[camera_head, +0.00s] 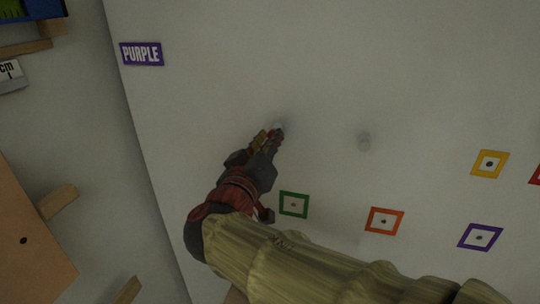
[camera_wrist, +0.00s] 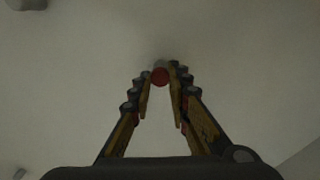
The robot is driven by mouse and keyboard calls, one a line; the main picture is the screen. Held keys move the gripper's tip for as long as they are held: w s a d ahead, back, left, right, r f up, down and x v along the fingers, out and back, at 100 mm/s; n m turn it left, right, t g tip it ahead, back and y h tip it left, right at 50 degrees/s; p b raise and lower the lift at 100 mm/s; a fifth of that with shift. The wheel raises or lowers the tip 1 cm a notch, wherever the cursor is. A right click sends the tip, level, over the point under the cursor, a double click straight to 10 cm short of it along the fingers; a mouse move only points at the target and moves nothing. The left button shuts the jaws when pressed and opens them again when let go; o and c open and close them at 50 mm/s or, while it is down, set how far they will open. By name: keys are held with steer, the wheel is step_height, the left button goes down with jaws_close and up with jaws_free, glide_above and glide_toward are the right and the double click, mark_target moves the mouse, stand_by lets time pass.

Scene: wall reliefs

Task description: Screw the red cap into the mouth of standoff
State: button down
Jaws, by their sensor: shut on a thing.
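My gripper (camera_head: 272,137) reaches up to the pale wall panel in the head view, its fingertips at the panel face. In the wrist view, my gripper (camera_wrist: 161,78) is shut on the round red cap (camera_wrist: 159,77), which sits between the two fingertips. A greyish patch shows just beyond the cap, probably the standoff, but it is mostly hidden behind the cap and fingertips. I cannot tell whether the cap touches the standoff or is in its mouth. In the head view the cap is hidden by the fingers.
A PURPLE label (camera_head: 142,54) is at upper left. The panel above my gripper is clear.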

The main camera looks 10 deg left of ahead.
steer(key=m+b, duration=0.1)
steer(key=b, duration=0.2)
steer(key=m+b, duration=0.1)
steer(key=b, duration=0.3)
steer(key=shift+f+m, duration=0.25)
steer(key=shift+m, duration=0.15)
steer(key=shift+r, duration=0.1)
steer(key=shift+b, duration=0.4)
steer(key=m+b, duration=0.5)
steer(key=b, duration=0.6)
steer(key=shift+b, duration=0.4)
